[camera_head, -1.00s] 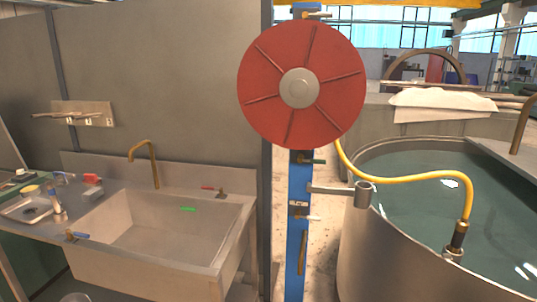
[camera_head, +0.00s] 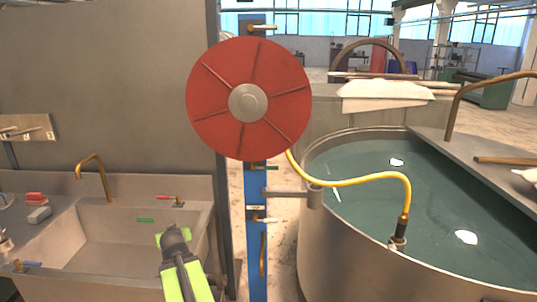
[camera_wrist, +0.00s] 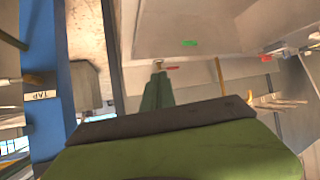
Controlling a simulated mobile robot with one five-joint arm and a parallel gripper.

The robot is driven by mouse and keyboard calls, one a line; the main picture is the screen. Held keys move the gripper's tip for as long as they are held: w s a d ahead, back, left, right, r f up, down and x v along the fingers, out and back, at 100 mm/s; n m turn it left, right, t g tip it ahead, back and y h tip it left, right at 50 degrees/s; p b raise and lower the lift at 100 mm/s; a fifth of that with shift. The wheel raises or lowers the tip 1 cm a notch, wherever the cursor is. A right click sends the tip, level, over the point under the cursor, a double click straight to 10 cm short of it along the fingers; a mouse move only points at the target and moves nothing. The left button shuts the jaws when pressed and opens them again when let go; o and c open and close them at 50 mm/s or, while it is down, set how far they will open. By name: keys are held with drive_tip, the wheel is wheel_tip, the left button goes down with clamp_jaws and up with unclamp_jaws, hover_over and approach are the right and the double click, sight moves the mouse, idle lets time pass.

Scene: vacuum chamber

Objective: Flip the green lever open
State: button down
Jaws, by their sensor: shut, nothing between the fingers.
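A small dark green lever (camera_head: 265,167) sticks out to the right from the blue post (camera_head: 256,190), just below the red wheel (camera_head: 290,85). It is small, and its exact position is hard to read. My gripper shows in the wrist view (camera_wrist: 158,78) as a dark green pair of fingers, shut and empty. In the head view my lime-green arm rises in front of the sink, left of the post and apart from the lever. The fingertips are not clear there. The post with a "TAP" label is at the left of the wrist view (camera_wrist: 57,70).
A sink (camera_head: 110,285) with a bronze tap (camera_head: 93,178), a red-handled valve (camera_head: 168,197) and a small bright green piece (camera_head: 145,220) lies at left. A water tank (camera_head: 330,250) with a yellow hose (camera_head: 350,182) stands right. A grey bracket (camera_head: 290,194) juts from the post.

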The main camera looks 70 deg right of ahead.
drive_tip(key=s+d+r+m+h+p, duration=0.1)
drive_tip(key=s+d+r+h, duration=0.2)
drive_tip(key=s+d+r, duration=0.4)
drive_tip(key=s+d+r+m+g+h+p, duration=0.1)
drive_tip(key=s+d+r+m+h+p, duration=0.1)
drive_tip(key=s+d+r, duration=0.5)
drive_tip(key=s+d+r+m+h+p, duration=0.1)
drive_tip(key=s+d+r+h, duration=0.4)
drive_tip(key=s, duration=0.9)
drive_tip(key=d+r+m, duration=0.1)
drive_tip(key=d+r, duration=0.1)
drive_tip(key=d, duration=0.1)
drive_tip(key=shift+s+r+g, duration=0.25)
drive_tip(key=shift+s+g, duration=0.05)
drive_tip(key=shift+s, duration=0.1)
